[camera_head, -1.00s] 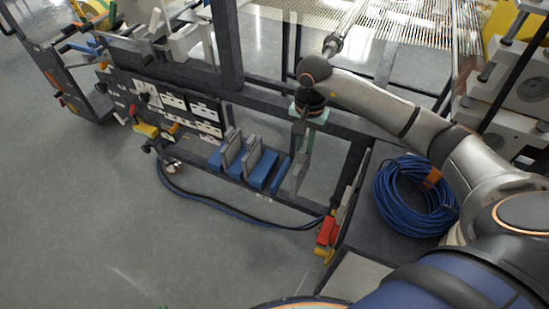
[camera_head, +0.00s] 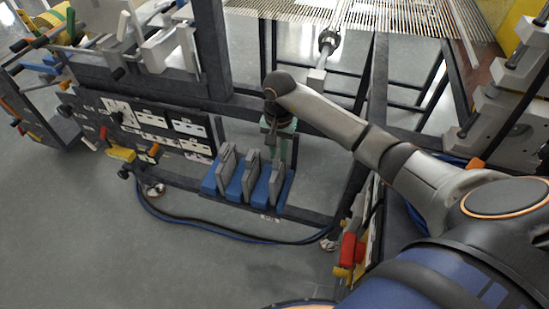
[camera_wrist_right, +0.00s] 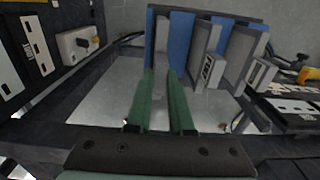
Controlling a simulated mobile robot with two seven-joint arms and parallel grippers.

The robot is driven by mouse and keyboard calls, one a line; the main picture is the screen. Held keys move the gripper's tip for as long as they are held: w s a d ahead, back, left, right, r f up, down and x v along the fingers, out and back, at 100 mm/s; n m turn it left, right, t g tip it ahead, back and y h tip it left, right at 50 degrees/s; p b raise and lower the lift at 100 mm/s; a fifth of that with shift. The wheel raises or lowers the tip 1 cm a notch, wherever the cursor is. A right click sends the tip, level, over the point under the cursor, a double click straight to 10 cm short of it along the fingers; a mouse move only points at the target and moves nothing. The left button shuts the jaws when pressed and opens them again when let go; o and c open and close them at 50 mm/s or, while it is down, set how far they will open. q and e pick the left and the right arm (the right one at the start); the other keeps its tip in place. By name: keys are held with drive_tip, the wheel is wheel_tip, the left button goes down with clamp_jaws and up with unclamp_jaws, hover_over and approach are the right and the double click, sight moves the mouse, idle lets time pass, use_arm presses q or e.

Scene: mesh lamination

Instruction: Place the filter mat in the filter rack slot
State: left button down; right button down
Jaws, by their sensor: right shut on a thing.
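My right gripper (camera_head: 279,152) is shut on a grey filter mat (camera_head: 277,184), and the mat stands upright at the rightmost blue slot of the filter rack (camera_head: 288,190). In the right wrist view the green fingers (camera_wrist_right: 162,78) reach down on either side of this grey mat (camera_wrist_right: 162,50), with blue rack walls (camera_wrist_right: 180,38) beside it. Its lower edge is hidden, so I cannot tell if it is fully seated. Two more grey mats (camera_head: 226,166) (camera_head: 250,172) stand in the slots to the left. My left gripper is not in view.
A dark panel with switches (camera_head: 150,130) stands left of the rack. A black cable (camera_head: 215,232) loops below it. A red and yellow part (camera_head: 349,252) is at the lower right.

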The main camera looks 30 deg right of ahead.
sight(278, 173)
wheel_tip(278, 173, down, 3)
drive_tip(key=shift+r, duration=0.2)
drive_tip(key=shift+s+b, duration=0.1)
drive_tip(key=shift+b, duration=0.25)
drive_tip(key=shift+r, duration=0.15)
drive_tip(key=shift+d+f, duration=0.1)
drive_tip(key=shift+f, duration=0.15)
drive_tip(key=c, duration=0.8)
unclamp_jaws()
drive_tip(key=shift+r, duration=0.1)
